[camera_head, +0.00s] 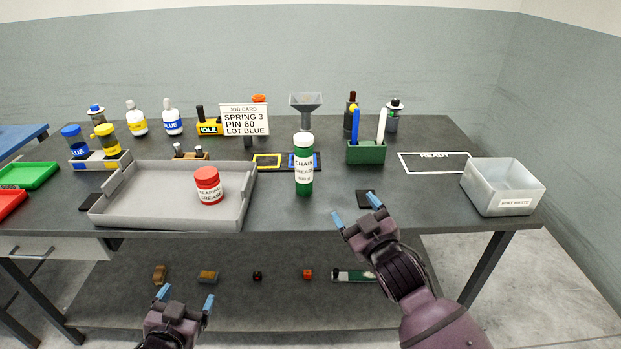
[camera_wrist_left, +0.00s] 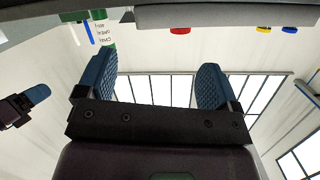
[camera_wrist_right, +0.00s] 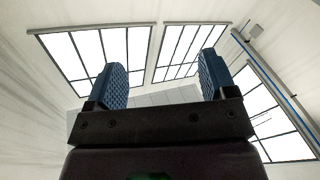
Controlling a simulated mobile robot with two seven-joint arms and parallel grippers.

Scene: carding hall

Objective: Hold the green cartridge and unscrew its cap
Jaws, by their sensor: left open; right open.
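The green cartridge (camera_head: 304,175) stands upright on the grey table, right of the grey tray, with a white label reading "CHAIN GREASE". Its white cap (camera_head: 303,145) is on top. In the left wrist view the cartridge (camera_wrist_left: 107,36) shows upside down at the top edge. My left gripper (camera_head: 185,297) is open and empty, low in front of the table and left of the cartridge. It also shows in the left wrist view (camera_wrist_left: 155,82). My right gripper (camera_head: 354,208) is open and empty near the table's front edge, right of the cartridge.
A grey tray (camera_head: 120,215) holds a red-capped grease jar (camera_head: 209,186). A waste bin (camera_head: 503,188) stands right. A dark pad (camera_head: 366,198) lies near the front edge.

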